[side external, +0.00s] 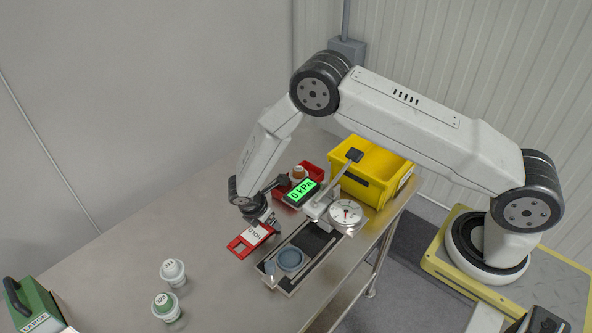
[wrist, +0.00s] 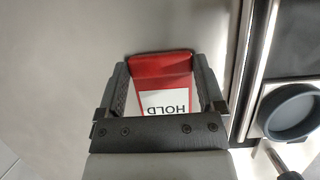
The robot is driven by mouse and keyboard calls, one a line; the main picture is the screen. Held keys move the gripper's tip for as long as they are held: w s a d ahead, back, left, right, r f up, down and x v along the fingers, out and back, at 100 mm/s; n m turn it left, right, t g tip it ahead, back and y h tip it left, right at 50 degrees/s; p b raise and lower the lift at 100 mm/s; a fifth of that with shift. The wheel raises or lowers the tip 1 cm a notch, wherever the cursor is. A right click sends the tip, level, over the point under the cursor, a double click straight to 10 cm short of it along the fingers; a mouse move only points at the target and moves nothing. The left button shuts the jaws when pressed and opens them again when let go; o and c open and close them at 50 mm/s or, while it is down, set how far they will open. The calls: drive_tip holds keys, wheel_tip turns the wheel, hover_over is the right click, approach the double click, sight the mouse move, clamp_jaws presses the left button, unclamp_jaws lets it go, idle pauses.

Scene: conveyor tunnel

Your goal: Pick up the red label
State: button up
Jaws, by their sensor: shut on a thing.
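The red label (side external: 241,247) is a flat red tag with a white panel marked HOLD. In the side view it is at my gripper (side external: 262,217), low over the steel table or on it; I cannot tell whether it touches the table. In the wrist view the red label (wrist: 163,66) lies between the two fingers of my gripper (wrist: 161,72), and my gripper is shut on it by its sides. The near part of the label is hidden behind the gripper body.
Right of the label is a fixture with a blue-grey round cup (side external: 291,259), a dial gauge (side external: 346,213) and a green 0 kPa display (side external: 300,192). A red bin and a yellow bin (side external: 372,170) stand behind.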

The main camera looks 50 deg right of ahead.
drive_tip(key=shift+r, duration=0.2)
wheel_tip(320, 180, up, 18)
drive_tip(key=shift+f, duration=0.2)
idle(0.7)
drive_tip(key=o, duration=0.7)
clamp_jaws()
